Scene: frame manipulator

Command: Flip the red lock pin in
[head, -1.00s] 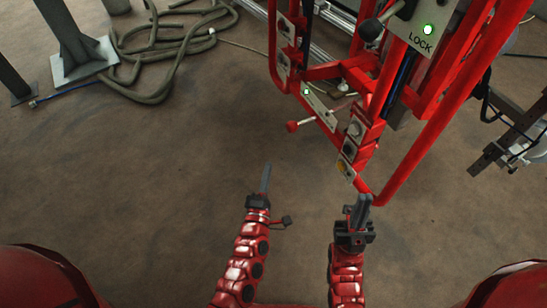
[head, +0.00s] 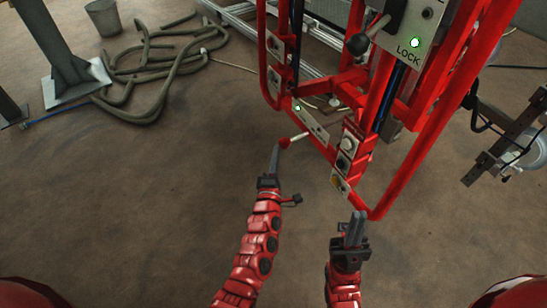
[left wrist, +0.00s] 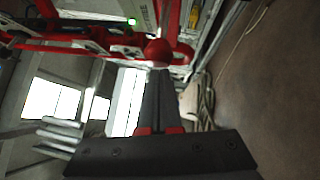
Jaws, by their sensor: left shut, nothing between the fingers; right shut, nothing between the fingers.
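The red lock pin (head: 285,142) is a red ball on a pale rod that sticks out to the left from the red frame (head: 400,165), below a panel with a green light (head: 298,108). In the left wrist view the red ball (left wrist: 158,51) sits right at the fingertips. My left gripper (head: 275,150) is shut and empty, with its tips at or just beside the ball. I cannot tell whether they touch it. My right gripper (head: 356,222) is shut and empty by the lower corner of the frame.
A panel marked LOCK with a green light (head: 414,43) and a black-knobbed lever (head: 358,44) are on the upper frame. Hoses (head: 160,75) and a grey post (head: 55,50) stand at the upper left.

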